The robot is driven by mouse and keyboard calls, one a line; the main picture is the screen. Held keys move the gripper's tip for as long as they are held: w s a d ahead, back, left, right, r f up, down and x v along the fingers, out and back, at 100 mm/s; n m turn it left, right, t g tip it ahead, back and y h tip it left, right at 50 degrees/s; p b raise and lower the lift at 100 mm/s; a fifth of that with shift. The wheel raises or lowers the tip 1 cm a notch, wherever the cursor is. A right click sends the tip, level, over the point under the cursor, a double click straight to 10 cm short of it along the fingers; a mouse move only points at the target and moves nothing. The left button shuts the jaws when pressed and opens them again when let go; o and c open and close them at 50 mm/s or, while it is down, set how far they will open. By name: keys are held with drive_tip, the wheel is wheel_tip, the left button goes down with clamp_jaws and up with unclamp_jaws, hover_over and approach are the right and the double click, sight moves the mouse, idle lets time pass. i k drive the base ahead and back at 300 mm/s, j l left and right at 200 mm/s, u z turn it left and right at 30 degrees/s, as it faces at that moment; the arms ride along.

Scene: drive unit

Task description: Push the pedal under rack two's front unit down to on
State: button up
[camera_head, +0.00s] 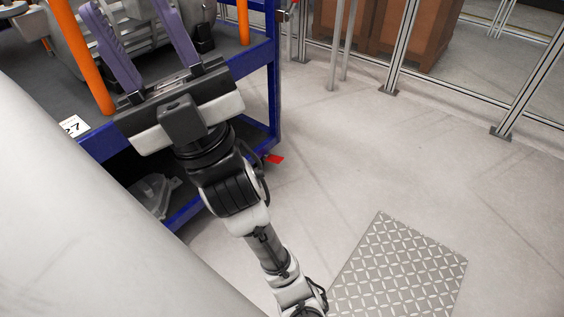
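My gripper (126,8) has two purple fingers spread wide apart, pointing to the top of the picture, with nothing seen gripped between them. It is over the blue-framed rack (262,50), in front of a grey metal drive unit (70,40) on its top deck. A small red pedal (274,158) sticks out low at the rack's near right corner, close to the floor. It is to the right of and below my gripper in the picture, apart from it. Part of the pedal's mount is hidden behind my arm. I cannot read which rack this is.
Orange posts (92,60) stand on the rack. A number card (73,126) lies on its edge, and a clear plastic part (154,194) is on its lower shelf. A metal tread plate (400,268) lies on open floor. Fence posts (402,45) and brown crates (420,30) are behind.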

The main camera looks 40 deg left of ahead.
sight(273, 159)
drive_tip(key=i+j, duration=0.25)
drive_tip(key=i, duration=0.15)
drive_tip(key=i+j, duration=0.25)
drive_tip(key=i, duration=0.2)
drive_tip(key=i+j+u, duration=0.1)
drive_tip(key=i+j, duration=0.15)
drive_tip(key=i, duration=0.15)
drive_tip(key=i+j, duration=0.2)
drive_tip(key=i, duration=0.25)
drive_tip(key=i+j, duration=0.2)
drive_tip(key=i, duration=0.2)
